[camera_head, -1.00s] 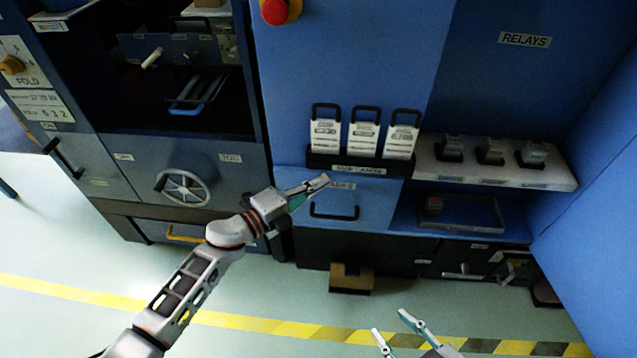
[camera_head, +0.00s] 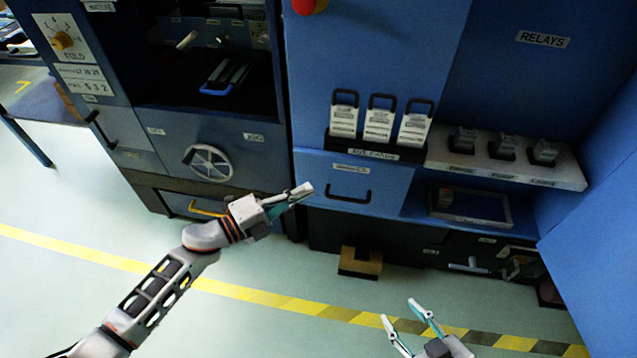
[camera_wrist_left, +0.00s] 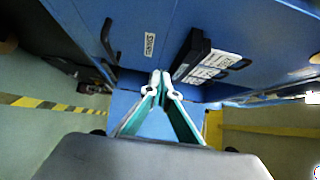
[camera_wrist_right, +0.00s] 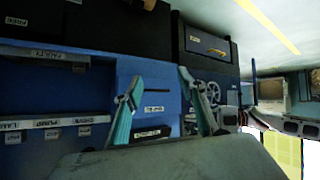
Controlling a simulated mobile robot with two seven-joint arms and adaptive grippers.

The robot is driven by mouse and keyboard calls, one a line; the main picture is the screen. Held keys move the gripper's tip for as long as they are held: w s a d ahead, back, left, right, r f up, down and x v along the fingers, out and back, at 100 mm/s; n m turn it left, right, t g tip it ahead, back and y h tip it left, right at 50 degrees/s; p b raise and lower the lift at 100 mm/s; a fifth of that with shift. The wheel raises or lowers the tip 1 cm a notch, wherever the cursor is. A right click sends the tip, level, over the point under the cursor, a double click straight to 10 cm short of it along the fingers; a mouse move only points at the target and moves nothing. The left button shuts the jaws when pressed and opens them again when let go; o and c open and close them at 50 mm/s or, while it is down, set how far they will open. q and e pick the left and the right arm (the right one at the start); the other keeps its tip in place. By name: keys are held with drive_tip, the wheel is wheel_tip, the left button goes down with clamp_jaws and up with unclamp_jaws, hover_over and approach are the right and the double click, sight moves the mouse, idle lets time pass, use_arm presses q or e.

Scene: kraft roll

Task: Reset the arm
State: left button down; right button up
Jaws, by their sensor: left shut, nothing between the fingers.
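My left arm (camera_head: 165,285) reaches in from the lower left in the head view. Its gripper (camera_head: 300,192) is shut and empty, in front of the blue drawer (camera_head: 385,188) with a black handle. In the left wrist view the fingertips (camera_wrist_left: 160,80) meet with nothing between them. My right gripper (camera_head: 402,312) is low in the head view, above the floor, with its fingers apart and empty. In the right wrist view its fingers (camera_wrist_right: 160,80) are also spread, with the blue cabinet behind them.
Several white cards with black handles (camera_head: 378,122) stand in a black rack above the drawer. Relays (camera_head: 502,147) sit on a pale shelf at the right. A handwheel (camera_head: 208,162) is on the left machine. A brown block (camera_head: 360,263) lies low before the cabinet.

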use_arm(q)
drive_tip(key=shift+s+a, duration=0.3)
drive_tip(key=shift+a, duration=0.2)
use_arm(e)
drive_tip(key=shift+s+f, duration=0.2)
drive_tip(key=shift+s, duration=0.05)
